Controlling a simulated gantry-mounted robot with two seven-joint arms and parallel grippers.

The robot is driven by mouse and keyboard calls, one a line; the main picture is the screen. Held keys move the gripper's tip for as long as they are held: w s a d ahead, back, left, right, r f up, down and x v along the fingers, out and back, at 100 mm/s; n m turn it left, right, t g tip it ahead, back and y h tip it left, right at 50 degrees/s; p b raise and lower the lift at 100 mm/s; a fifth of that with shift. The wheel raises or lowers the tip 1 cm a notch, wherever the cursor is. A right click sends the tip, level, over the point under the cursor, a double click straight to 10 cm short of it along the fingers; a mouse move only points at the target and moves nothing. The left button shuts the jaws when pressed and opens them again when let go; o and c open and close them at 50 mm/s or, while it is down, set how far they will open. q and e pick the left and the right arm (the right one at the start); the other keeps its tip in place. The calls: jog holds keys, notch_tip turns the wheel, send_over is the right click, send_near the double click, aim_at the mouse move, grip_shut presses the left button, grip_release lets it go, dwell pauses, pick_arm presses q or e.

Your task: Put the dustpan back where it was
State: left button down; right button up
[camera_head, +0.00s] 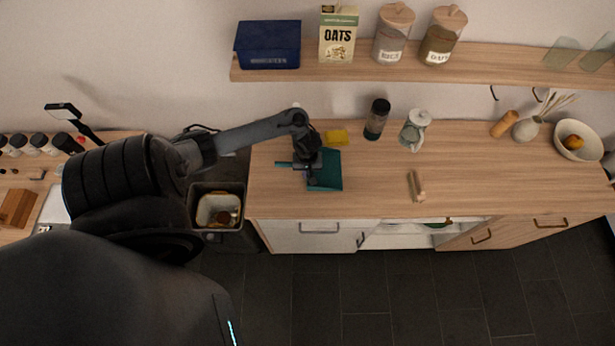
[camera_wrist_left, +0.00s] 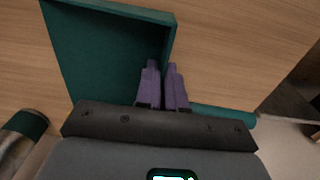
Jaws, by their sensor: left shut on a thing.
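The teal dustpan (camera_head: 329,172) is near the left end of the wooden counter, its pan to the right and its handle to the left. In the left wrist view, the dustpan (camera_wrist_left: 105,50) fills the upper left, and its handle passes behind my gripper to the right. My left gripper (camera_head: 307,176) is over the dustpan's handle end. Its purple fingers (camera_wrist_left: 162,88) are close together, shut on the handle, with the grip point partly hidden. I cannot tell whether the pan touches the counter. My right gripper is in neither view.
A small light object (camera_head: 416,186) lies to the right. A bin (camera_head: 215,207) is left of the counter. A wall shelf (camera_head: 400,75) overhangs the back.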

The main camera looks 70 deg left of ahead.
pick_arm(q)
jog(key=shift+f+b, duration=0.5)
jog(key=shift+f, duration=1.25)
jog(key=c, duration=1.2)
grip_release()
jog(key=shift+f, duration=0.15)
jog(key=shift+c, duration=0.2)
